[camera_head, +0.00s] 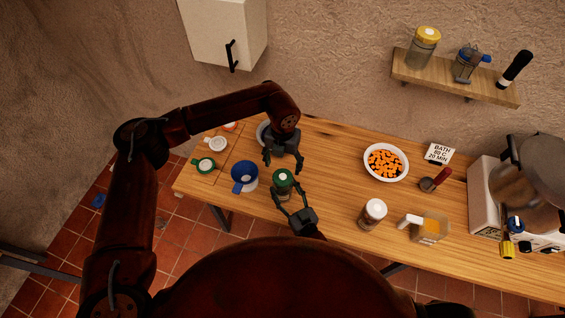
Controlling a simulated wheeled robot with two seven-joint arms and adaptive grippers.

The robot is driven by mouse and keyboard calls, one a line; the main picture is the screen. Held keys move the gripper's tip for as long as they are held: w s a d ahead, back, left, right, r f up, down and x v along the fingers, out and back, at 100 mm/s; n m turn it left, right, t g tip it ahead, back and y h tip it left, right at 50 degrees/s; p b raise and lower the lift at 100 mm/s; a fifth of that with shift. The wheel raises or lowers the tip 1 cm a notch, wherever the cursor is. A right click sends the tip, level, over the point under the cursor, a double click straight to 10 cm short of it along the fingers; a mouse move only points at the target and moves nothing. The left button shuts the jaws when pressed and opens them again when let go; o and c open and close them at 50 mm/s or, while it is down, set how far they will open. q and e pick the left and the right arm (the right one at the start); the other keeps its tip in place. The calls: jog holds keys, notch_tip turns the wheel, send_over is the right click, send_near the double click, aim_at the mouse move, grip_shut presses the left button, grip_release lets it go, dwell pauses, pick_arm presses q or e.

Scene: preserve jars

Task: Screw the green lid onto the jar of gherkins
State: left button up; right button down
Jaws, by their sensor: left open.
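The jar of gherkins (281,193) stands upright near the front edge of the table, left of the middle. The green lid (283,177), with a pale centre, shows on top of the jar's mouth; I cannot tell how tightly it sits. My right gripper (290,198) reaches in from the front with its fingers around the jar's sides and seems shut on it. My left gripper (282,162) is open and empty, pointing down, just behind and above the lid in the picture.
A bowl of orange pieces (386,148), a white-topped jar (373,212) and a jug (430,227) stand to the right.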

aim_at(283, 176)
pick_arm(q)
notch_tip(283, 176, down, 7)
jog(key=shift+f, duration=0.1)
dwell(0.3)
jog(key=c, duration=1.2)
jog(key=m, duration=0.5)
pick_arm(e)
jog(key=shift+d, duration=0.1)
pick_arm(q)
jog(key=m, duration=0.6)
jog(key=shift+m, duration=0.4)
jog(key=o, duration=1.4)
